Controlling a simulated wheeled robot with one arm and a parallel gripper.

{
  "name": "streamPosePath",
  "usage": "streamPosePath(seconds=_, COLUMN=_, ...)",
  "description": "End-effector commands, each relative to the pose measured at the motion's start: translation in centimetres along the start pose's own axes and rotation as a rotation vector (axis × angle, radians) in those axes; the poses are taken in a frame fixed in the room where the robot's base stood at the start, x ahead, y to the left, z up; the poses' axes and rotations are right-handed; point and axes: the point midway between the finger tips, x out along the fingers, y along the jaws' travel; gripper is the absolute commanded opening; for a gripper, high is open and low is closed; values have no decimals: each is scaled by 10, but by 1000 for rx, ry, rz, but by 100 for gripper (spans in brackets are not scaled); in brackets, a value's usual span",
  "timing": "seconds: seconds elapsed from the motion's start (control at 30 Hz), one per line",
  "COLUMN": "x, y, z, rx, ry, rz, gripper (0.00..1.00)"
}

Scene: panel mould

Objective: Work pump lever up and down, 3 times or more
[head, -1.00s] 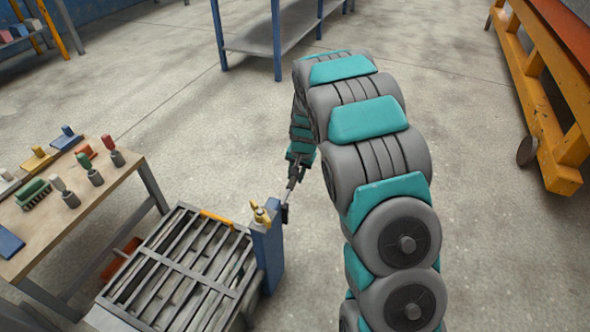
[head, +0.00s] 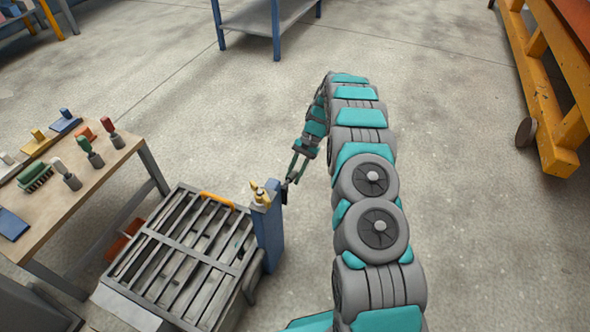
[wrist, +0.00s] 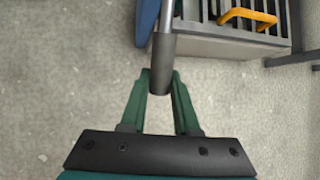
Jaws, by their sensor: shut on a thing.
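The pump lever (wrist: 161,65) is a grey rod with a black grip. In the wrist view it comes down from the top and its grip end lies between the two green fingers of my gripper (wrist: 160,84). My gripper is shut on this grip. The pump is a blue upright post (head: 268,232) beside a slatted grate. In the head view my gripper (head: 294,174) is just right of the post's top, and the lever there is small and mostly hidden. A blue edge of the post (wrist: 147,18) shows at the top of the wrist view.
A slatted metal grate box (head: 192,240) with a yellow handle (head: 217,200) stands left of the post. A yellow fitting (head: 260,194) sits by the post's top. A workbench (head: 88,186) with several tools is at left. An orange frame (head: 545,110) is far right. Open floor lies between.

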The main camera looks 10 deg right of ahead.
Motion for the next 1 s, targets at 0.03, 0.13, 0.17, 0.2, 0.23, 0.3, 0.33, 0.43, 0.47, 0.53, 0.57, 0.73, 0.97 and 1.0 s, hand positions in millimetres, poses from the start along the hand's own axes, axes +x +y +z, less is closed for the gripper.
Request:
streamPosePath(seconds=0.03, x=4, y=1, z=-2, rx=5, ry=-18, rz=0, gripper=0)
streamPosePath(seconds=0.13, x=8, y=2, z=-2, rx=11, ry=-50, rz=0, gripper=0)
streamPosePath(seconds=0.17, x=8, y=2, z=-2, rx=13, ry=-58, rz=0, gripper=0)
streamPosePath(seconds=0.2, x=9, y=2, z=-1, rx=15, ry=-68, rz=0, gripper=0)
streamPosePath(seconds=0.23, x=9, y=2, z=-1, rx=16, ry=-73, rz=-1, gripper=0)
streamPosePath(seconds=0.3, x=10, y=2, z=-2, rx=18, ry=-82, rz=-2, gripper=0)
streamPosePath(seconds=0.33, x=10, y=3, z=-2, rx=18, ry=-85, rz=-2, gripper=0)
streamPosePath(seconds=0.43, x=11, y=3, z=-2, rx=20, ry=-93, rz=-3, gripper=0)
streamPosePath(seconds=0.47, x=12, y=3, z=-2, rx=21, ry=-95, rz=-3, gripper=0)
streamPosePath(seconds=0.53, x=12, y=3, z=-2, rx=21, ry=-97, rz=-3, gripper=0)
streamPosePath(seconds=0.57, x=12, y=3, z=-2, rx=21, ry=-98, rz=-3, gripper=0)
streamPosePath(seconds=0.73, x=13, y=3, z=-2, rx=21, ry=-99, rz=-2, gripper=0)
streamPosePath(seconds=0.97, x=13, y=3, z=-2, rx=21, ry=-99, rz=-1, gripper=43)
streamPosePath(seconds=1.0, x=13, y=3, z=-2, rx=21, ry=-99, rz=-2, gripper=47)
